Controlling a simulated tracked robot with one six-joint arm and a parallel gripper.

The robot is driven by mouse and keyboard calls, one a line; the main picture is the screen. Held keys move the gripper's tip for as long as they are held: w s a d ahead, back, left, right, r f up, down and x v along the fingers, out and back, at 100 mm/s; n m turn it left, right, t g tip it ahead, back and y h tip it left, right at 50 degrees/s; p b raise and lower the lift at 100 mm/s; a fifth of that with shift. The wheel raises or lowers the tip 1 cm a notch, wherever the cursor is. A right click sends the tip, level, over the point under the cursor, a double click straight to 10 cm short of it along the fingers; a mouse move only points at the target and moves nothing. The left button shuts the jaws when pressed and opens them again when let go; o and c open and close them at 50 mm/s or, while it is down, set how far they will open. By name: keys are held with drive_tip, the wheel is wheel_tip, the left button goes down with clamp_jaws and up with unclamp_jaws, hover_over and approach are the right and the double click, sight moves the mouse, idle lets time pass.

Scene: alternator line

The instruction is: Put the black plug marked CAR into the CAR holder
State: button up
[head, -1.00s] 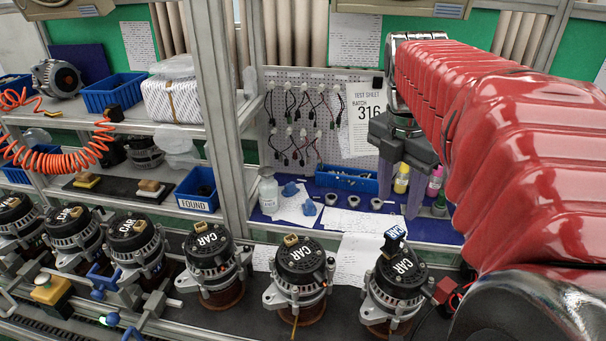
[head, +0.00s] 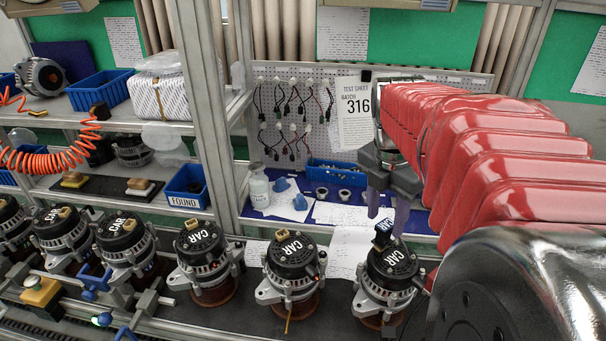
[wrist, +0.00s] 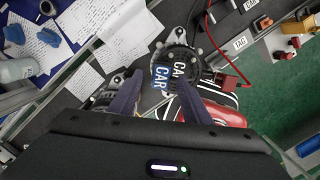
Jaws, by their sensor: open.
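The black plug with a blue-and-white CAR label (head: 383,236) stands on top of the rightmost alternator (head: 392,262). In the wrist view the plug (wrist: 160,77) shows its CAR label just ahead of my fingertips. My gripper (head: 387,215) is open and empty, pointing down just above the plug. In the wrist view my gripper's fingers (wrist: 160,82) lie to either side of the plug's label; I cannot tell whether they touch it. I cannot make out the CAR holder for certain; small labelled holders (wrist: 241,43) show at the upper right of the wrist view.
More alternators (head: 292,265) marked CAR stand in a row to the left. Behind are papers (head: 352,248), a white bottle (head: 259,188) and a blue parts tray (head: 335,172). A red cable (wrist: 212,40) runs beside the alternator in the wrist view.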

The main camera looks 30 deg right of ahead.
sight(386, 224)
drive_tip(key=shift+d+f, duration=0.15)
drive_tip(key=shift+f, duration=0.8)
drive_tip(key=shift+d+f, duration=0.15)
drive_tip(key=shift+f, duration=0.8)
drive_tip(key=shift+c, duration=0.4)
clamp_jaws()
